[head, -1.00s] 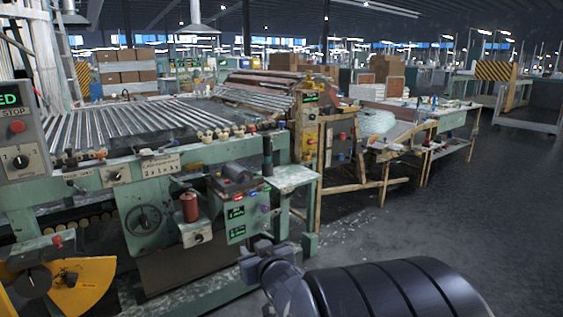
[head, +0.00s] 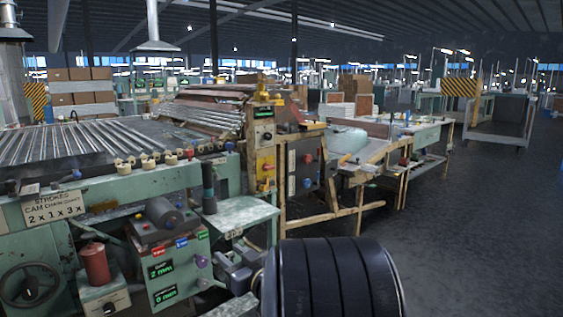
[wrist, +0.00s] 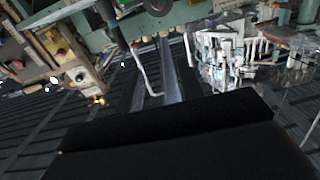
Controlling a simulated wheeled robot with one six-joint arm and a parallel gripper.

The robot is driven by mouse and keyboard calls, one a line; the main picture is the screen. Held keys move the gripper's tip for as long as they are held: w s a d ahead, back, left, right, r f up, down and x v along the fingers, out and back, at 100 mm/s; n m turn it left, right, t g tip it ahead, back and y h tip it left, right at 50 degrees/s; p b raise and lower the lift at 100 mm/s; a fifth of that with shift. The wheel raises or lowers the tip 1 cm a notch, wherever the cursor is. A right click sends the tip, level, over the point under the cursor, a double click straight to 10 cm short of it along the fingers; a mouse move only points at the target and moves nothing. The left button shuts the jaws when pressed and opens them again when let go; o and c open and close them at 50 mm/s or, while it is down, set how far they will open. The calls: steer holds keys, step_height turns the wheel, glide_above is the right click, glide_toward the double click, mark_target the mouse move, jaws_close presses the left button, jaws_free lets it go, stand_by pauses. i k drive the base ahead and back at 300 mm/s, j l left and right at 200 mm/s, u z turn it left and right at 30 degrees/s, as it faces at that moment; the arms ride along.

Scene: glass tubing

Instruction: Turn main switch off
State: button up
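No control marked as a main switch can be read in either view. In the head view a dark cabinet (head: 304,165) carries a red and a blue knob. Beside it stands a worn yellow and red panel (head: 265,150) with a small green display. A small green control box (head: 178,270) with lit labels and a purple knob is at lower centre left. A round black dial (head: 30,288) sits at the lower left.
The green roller machine (head: 110,190) fills the left side. A wooden-framed workbench (head: 385,165) stands right of the cabinet. The grey floor (head: 470,240) at the right is clear. The wrist view is tilted, with a large black shape covering its lower part.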

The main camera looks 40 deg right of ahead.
mark_target(266, 167)
steer(key=i+l, duration=0.2)
steer(key=l, duration=0.2)
steer(key=i+l, duration=0.2)
steer(key=l, duration=0.2)
steer(key=i+l, duration=0.2)
steer(key=l, duration=0.2)
steer(key=i+l, duration=0.2)
steer(key=l, duration=0.2)
steer(key=i+l, duration=0.2)
steer(key=l, duration=0.2)
steer(key=i+l, duration=0.2)
steer(key=l, duration=0.2)
